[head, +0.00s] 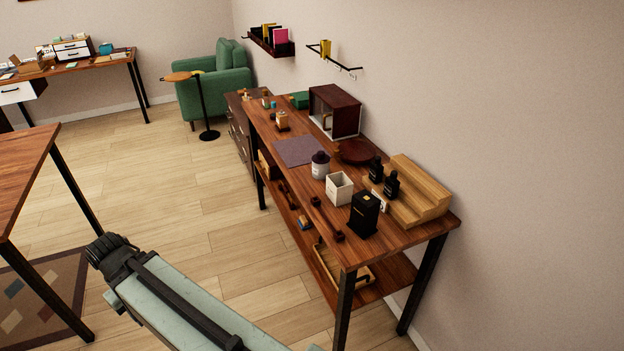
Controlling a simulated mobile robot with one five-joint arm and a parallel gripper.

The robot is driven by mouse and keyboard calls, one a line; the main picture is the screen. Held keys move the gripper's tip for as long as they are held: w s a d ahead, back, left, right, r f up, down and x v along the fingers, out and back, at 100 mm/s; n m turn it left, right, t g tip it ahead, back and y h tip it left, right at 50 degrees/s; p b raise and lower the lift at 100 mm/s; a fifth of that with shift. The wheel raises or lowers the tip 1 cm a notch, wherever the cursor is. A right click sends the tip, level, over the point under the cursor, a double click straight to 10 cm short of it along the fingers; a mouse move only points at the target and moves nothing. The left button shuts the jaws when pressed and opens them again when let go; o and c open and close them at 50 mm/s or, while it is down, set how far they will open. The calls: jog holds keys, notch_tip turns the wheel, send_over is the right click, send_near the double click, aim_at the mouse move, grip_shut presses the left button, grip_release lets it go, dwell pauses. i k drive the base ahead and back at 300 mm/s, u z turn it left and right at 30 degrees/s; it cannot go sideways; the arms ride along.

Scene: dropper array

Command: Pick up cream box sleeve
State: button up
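A cream box sleeve (341,194), square and open at the top, stands upright on the wooden workbench (397,239). A black box (364,214) stands just in front of it to the right, and a pale round bottle with a dark cap (320,166) stands behind it to the left. My arm crosses the lower left of the head view, over the floor and away from the bench. Its dark joint shows, but I see no gripper fingers.
A stepped wooden stand (427,201) and small black bottles (391,186) stand right of the sleeve. Another table (22,172) is at left. The floor (190,200) between is clear.

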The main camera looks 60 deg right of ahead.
aim_at(339, 189)
jog(key=z, duration=0.15)
jog(key=i, duration=1.15)
jog(key=z, duration=0.9)
jog(key=k, duration=0.85)
jog(key=z, duration=0.15)
jog(key=i, duration=0.95)
jog(key=u, duration=0.1)
